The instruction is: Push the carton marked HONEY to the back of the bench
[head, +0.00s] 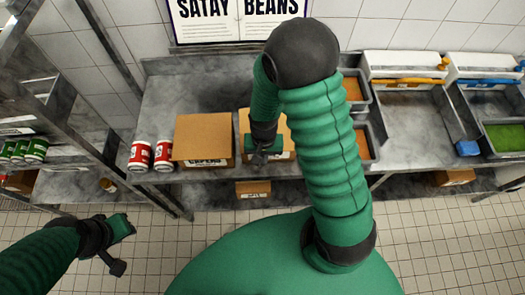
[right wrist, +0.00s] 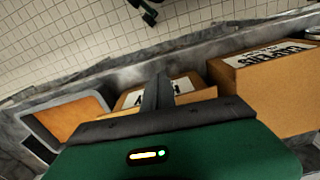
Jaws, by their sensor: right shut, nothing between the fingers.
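A brown carton (head: 284,135) stands on the steel bench by its front edge, partly hidden by my right arm and gripper.
A larger carton marked CAPERS (head: 203,140) stands just left. Two red-and-white cans (head: 140,155) are further left. Trays of orange food (head: 363,140) stand to the right, near my arm. The bench behind the cartons looks clear up to the tiled wall.

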